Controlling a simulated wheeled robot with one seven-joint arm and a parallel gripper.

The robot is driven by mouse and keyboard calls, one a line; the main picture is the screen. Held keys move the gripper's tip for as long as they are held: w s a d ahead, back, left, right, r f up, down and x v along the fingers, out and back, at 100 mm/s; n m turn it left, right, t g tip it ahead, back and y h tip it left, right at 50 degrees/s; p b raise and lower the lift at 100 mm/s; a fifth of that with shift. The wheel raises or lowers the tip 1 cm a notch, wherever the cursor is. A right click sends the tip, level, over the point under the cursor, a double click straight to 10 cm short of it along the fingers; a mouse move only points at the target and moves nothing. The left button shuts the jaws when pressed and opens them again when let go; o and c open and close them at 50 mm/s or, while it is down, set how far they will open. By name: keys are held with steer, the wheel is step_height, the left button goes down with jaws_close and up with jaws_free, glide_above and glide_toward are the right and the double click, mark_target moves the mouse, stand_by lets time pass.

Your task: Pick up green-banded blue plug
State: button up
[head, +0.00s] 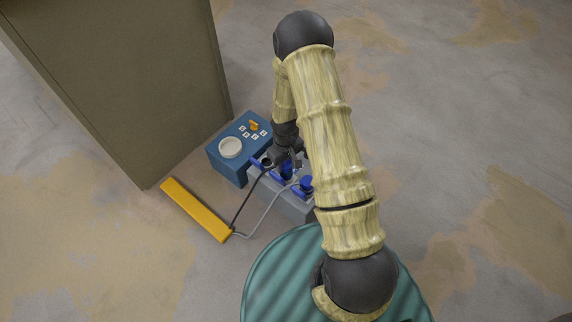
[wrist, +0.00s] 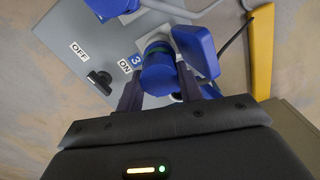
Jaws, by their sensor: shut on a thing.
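The green-banded blue plug (wrist: 158,72) stands at the grey socket box (wrist: 85,40), beside the label 3, in the wrist view. Its green band shows near the box end. My gripper (wrist: 159,92) has one finger on each side of the plug and is shut on it. The plug still appears to be at its socket; whether it is fully seated I cannot tell. In the head view my gripper (head: 287,160) is over the grey box (head: 290,206), and my arm and gripper partly hide the plugs.
A raised blue lid (wrist: 197,50) is close beside the plug. Another blue plug (wrist: 110,7) and a black switch (wrist: 100,80) are on the box. A blue box (head: 228,170), yellow bar (head: 196,210), cables, a tall cabinet (head: 125,85) and a green ribbed round surface (head: 280,275) surround it.

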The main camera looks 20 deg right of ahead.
step_height(320, 180, up, 9)
steer(key=p, duration=0.4)
steer(key=shift+f, duration=0.15)
steer(key=shift+p, duration=0.3)
